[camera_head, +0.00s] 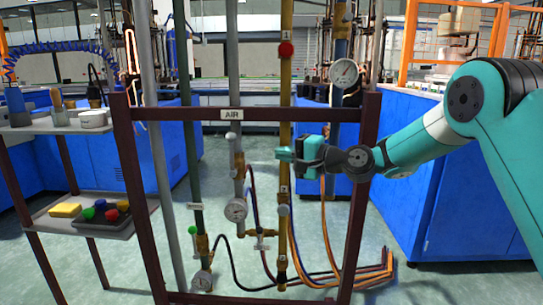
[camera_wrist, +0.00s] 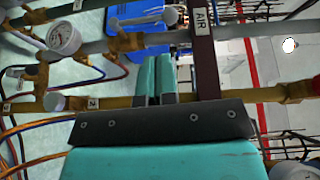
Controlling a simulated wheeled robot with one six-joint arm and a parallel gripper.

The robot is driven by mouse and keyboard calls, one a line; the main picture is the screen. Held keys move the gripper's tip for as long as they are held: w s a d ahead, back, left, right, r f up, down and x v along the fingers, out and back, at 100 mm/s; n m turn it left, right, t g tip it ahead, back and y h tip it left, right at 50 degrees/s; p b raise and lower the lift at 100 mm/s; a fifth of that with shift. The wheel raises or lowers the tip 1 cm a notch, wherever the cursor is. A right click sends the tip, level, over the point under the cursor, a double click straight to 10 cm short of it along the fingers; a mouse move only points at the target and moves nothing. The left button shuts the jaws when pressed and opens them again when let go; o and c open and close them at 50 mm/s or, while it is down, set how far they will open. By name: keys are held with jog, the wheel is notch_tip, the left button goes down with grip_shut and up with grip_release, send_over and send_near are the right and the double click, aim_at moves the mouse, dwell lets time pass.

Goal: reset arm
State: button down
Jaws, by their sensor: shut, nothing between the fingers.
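My gripper (camera_head: 284,154) is at the end of my teal arm, which reaches in from the right in the head view. Its fingers are shut with nothing between them. The fingertips are close to the yellow pipe of the gas stand, in front of it in the head view; I cannot tell whether they touch it. In the wrist view the two teal fingers (camera_wrist: 157,75) lie side by side, with the yellow pipe (camera_wrist: 110,102) running across near their base.
A dark red frame (camera_head: 124,160) holds upright pipes with a red knob (camera_head: 286,49), gauges (camera_head: 236,210) and an AIR label (camera_head: 232,114). A grey shelf cart (camera_head: 70,128) stands left. Blue cabinets (camera_head: 435,170) stand right. Hoses (camera_head: 340,278) lie on the floor.

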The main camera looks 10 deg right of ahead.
jog(key=s+a+n+g+h, duration=0.35)
jog(key=s+n+g, duration=0.35)
jog(key=s, duration=1.2)
jog(key=s+d+f+n+g+h, duration=0.1)
jog(key=s+d+f+n+h, duration=0.15)
jog(key=s, duration=0.45)
jog(key=s+d+f+n+g+h, duration=0.1)
jog(key=s+d+n+h, duration=0.15)
jog(key=s, duration=0.45)
jog(key=s+d+f+n+g+h, duration=0.1)
jog(key=s+d, duration=0.2)
jog(key=s, duration=0.4)
notch_tip(320, 180, up, 26)
jog(key=p, duration=2.7)
jog(key=shift+s+d+r+n+h, duration=0.15)
jog(key=shift+s+r+n+h, duration=0.15)
jog(key=shift+s+h, duration=0.1)
jog(key=shift+f, duration=0.1)
jog(key=shift+d, duration=0.1)
